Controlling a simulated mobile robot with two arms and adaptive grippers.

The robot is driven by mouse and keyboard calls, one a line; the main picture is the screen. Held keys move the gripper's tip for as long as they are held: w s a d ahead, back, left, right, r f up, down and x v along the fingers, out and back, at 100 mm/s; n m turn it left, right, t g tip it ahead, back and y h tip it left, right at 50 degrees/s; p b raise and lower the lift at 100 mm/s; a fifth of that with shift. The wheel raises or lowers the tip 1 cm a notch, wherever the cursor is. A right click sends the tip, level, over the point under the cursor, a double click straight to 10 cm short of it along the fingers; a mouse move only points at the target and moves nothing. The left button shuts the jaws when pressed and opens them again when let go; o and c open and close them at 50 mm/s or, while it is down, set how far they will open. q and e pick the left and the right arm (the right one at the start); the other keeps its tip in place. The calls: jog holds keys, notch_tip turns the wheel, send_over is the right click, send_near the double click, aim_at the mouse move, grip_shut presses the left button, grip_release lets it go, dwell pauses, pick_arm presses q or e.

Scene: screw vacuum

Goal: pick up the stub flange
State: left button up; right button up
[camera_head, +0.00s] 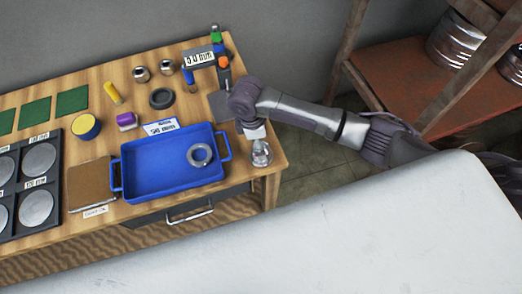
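A shiny silver metal piece (261,154), possibly the stub flange, is at the table's right end, just right of the blue tray. The arm from the right reaches over the table, and my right gripper (256,138) points down directly above this piece. The fingers are small and partly merge with the silver piece, so I cannot tell whether they touch or grip it. A silver ring-shaped part (201,155) lies in the right half of the blue tray (140,178). Two small silver fittings (141,74) (167,67) stand at the back. My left gripper is not in view.
A black ring (161,98), a purple-and-white block (126,120), a yellow cylinder (86,127) and a labelled blue-legged device (198,60) stand on the table. A dark rack with round discs (38,160) is at left. A rusty shelf (415,70) stands right.

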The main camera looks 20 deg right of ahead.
jog(key=f, duration=0.1)
jog(key=f+p, duration=0.1)
jog(key=f, duration=0.1)
jog(key=shift+s+d+f, duration=0.25)
jog(key=shift+s+f, duration=0.05)
jog(key=shift+s, duration=0.05)
jog(key=shift+f, duration=0.6)
jog(key=c, duration=1.4)
jog(key=shift+r, duration=0.1)
jog(key=shift+c, duration=0.2)
